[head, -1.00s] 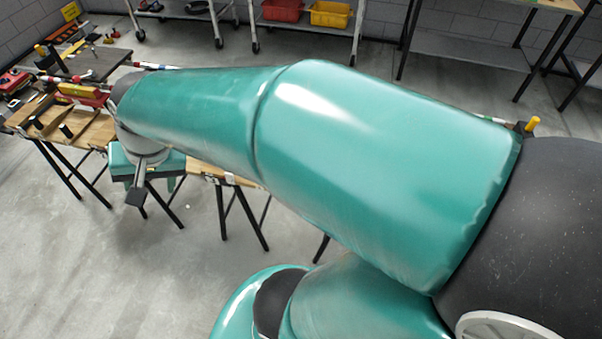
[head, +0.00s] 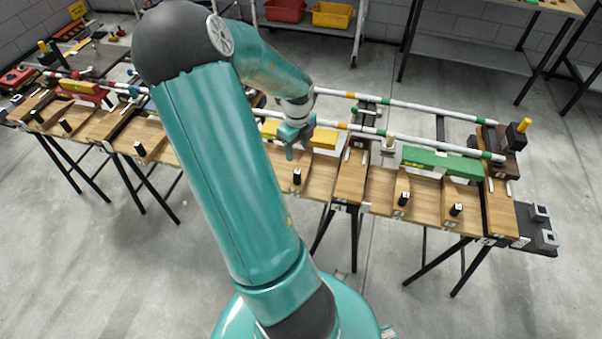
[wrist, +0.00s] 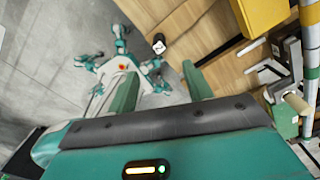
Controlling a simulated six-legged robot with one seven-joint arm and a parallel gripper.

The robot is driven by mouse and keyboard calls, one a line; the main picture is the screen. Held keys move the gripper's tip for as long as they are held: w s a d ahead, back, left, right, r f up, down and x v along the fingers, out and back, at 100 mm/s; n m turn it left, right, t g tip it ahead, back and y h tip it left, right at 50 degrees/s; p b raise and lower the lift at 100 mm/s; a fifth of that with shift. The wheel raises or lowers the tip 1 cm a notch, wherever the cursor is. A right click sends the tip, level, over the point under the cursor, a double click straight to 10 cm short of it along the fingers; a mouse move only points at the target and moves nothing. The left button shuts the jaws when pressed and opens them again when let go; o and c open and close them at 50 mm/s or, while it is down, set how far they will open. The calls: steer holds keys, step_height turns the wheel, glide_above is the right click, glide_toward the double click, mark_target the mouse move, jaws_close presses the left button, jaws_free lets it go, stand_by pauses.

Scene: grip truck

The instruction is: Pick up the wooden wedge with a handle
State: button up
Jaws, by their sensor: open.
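My gripper (head: 290,152) hangs over the middle of the long wooden bench in the head view. In the wrist view its two green fingers (wrist: 160,82) are apart, with nothing between them. A black handle (head: 297,176) stands just below and in front of the gripper, on wooden parts of the bench; a black handle also shows in the wrist view (wrist: 158,45), beyond the fingers. The gripper appears apart from it. More handles (head: 403,198) (head: 455,209) stand to the right. I cannot clearly make out each wedge's outline against the similar wood.
Striped rails (head: 420,145) run along the bench's back. A yellow block (head: 322,138) is beside the gripper and a green block (head: 440,163) is farther right. A dark box with a yellow knob (head: 517,133) stands at the right end.

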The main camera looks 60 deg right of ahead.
mark_target(297, 171)
step_height(297, 171, down, 8)
steer(key=shift+s+f, duration=0.1)
steer(key=f, duration=0.5)
steer(key=shift+w+f, duration=0.2)
steer(key=shift+f, duration=0.05)
steer(key=shift+c, duration=0.3)
jaws_close()
